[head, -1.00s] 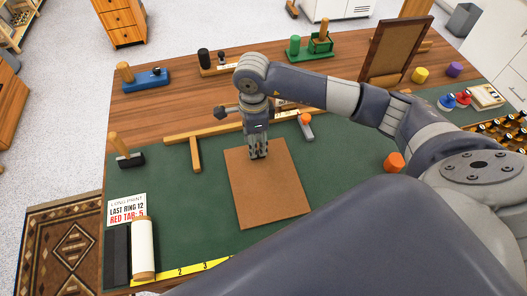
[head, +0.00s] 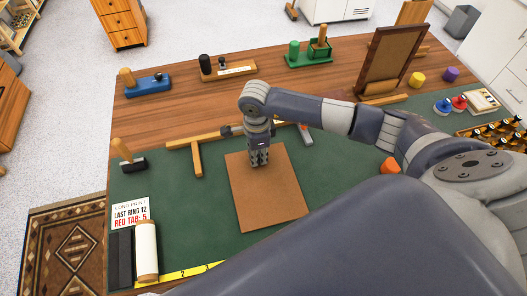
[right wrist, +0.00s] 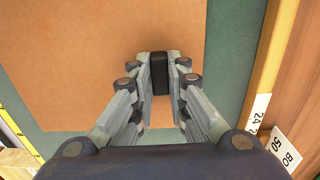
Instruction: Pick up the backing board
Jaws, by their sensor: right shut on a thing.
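The backing board (head: 268,200) is a flat brown rectangle lying on the green mat. My right gripper (head: 258,163) points down at its far edge. In the right wrist view the board (right wrist: 90,60) fills the upper left and middle. There my right gripper (right wrist: 160,75) is shut on a small black block (right wrist: 159,66) that stands on the board like a grip. The board looks flat; I cannot tell any gap under it. My left gripper is not in view.
A T-shaped wooden piece (head: 196,157) lies just left of the board. An upright brown frame (head: 388,60) stands at the back right. A white roll (head: 146,250) and a printed card (head: 130,212) are at the front left.

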